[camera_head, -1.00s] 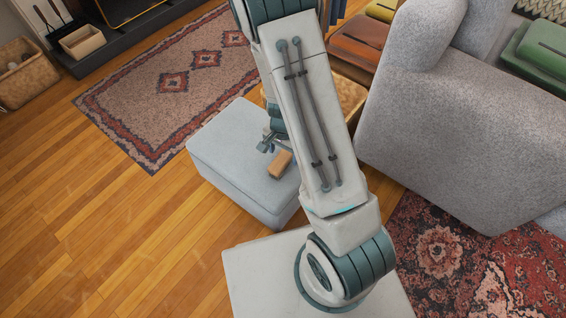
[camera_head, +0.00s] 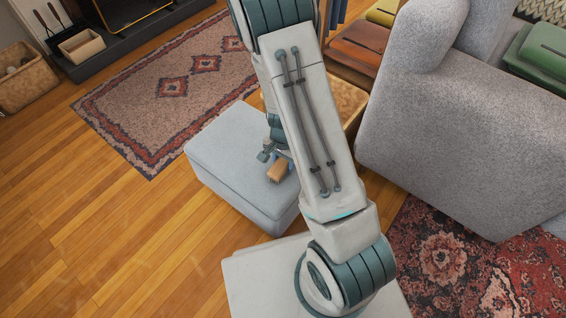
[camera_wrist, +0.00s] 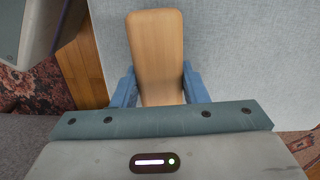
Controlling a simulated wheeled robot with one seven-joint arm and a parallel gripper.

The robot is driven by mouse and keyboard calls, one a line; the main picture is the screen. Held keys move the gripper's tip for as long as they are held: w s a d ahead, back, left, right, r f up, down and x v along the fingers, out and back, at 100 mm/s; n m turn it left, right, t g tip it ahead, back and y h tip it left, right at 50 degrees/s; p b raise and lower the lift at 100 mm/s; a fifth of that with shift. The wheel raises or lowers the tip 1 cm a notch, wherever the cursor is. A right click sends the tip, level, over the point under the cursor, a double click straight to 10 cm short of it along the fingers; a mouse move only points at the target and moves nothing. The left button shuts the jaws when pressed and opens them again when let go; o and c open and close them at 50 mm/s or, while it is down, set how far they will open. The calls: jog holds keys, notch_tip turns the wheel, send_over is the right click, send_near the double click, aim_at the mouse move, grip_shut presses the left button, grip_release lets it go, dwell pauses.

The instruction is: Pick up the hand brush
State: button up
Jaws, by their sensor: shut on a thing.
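The hand brush (camera_head: 278,171) shows as a light wooden block at the front right part of the blue-grey ottoman (camera_head: 228,155). In the wrist view its long wooden back (camera_wrist: 156,45) points away from the palm. My gripper (camera_wrist: 160,88) is shut on it, with one blue finger on each side. In the head view my gripper (camera_head: 275,160) is at the brush, partly hidden by my arm. The brush's underside is hidden, and I cannot tell whether it touches the ottoman.
A grey sofa (camera_head: 430,140) stands close on the right. A wicker basket (camera_head: 348,100) is behind my arm. A patterned rug (camera_head: 165,95) and open wooden floor (camera_head: 100,220) lie to the left. A red rug (camera_head: 450,260) is at the lower right.

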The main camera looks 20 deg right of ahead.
jog(key=shift+r+p, duration=0.3)
jog(key=shift+r, duration=0.2)
notch_tip(320, 180, up, 3)
jog(key=shift+r+p, duration=0.2)
jog(key=shift+p, duration=0.9)
jog(key=d+r+p, duration=0.3)
jog(key=d+r, duration=0.3)
jog(key=d, duration=0.5)
jog(key=shift+w+d+r, duration=0.3)
jog(key=shift+w+d, duration=0.05)
jog(key=shift+w, duration=0.1)
jog(key=shift+o, duration=0.8)
jog(key=shift+p, duration=0.3)
